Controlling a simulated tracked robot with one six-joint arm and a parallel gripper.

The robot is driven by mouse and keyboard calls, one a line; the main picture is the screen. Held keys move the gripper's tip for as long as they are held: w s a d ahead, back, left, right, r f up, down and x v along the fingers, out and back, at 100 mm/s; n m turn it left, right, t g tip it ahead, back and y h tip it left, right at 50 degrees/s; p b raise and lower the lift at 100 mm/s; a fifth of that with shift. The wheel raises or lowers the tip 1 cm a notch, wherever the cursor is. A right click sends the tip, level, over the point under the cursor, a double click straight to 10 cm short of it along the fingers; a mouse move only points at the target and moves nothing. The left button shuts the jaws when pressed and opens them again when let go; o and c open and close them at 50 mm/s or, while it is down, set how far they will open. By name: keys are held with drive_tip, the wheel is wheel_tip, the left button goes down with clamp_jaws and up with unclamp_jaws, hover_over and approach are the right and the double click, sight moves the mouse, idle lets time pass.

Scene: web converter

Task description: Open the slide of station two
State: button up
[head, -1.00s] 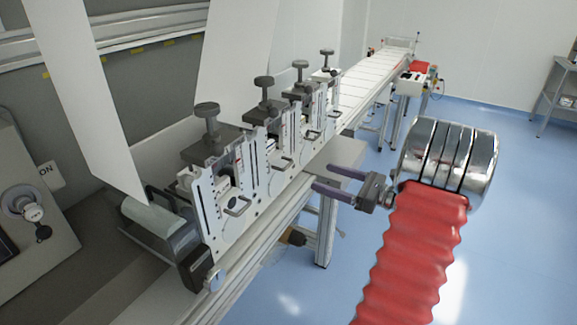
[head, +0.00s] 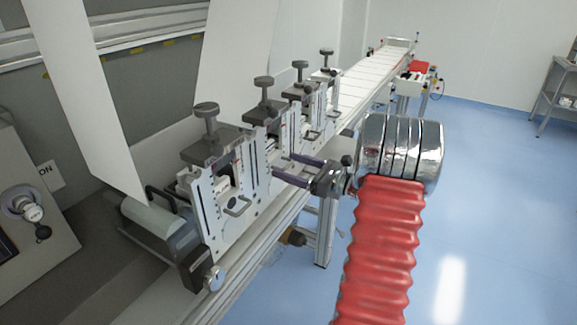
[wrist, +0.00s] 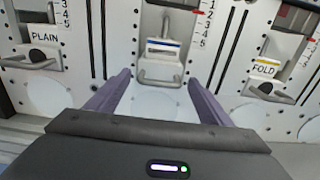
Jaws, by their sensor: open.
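The row of stations runs away along the machine in the head view. The second station from the near end (head: 256,172) has a white front plate. In the wrist view the middle station's slide (wrist: 163,48) is a pale block with a blue band, with a U-shaped metal handle (wrist: 160,78) below it. My gripper (head: 282,165) is open at the second station's front. In the wrist view my gripper's purple fingers (wrist: 159,77) stand left and right of the handle, with a gap on each side. In the head view the fingers partly hide that handle.
The nearest station (head: 222,205) is on the left; a slide marked PLAIN (wrist: 38,50) shows left in the wrist view. A slide marked FOLD (wrist: 268,75) is on the right. A rail (head: 250,240) runs below the stations. The blue floor (head: 480,220) is clear.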

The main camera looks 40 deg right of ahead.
drive_tip(key=shift+w+a, duration=0.2)
drive_tip(key=shift+w, duration=0.35)
drive_tip(key=shift+c, duration=0.7)
drive_tip(key=shift+d, duration=0.1)
drive_tip(key=c, duration=1.4)
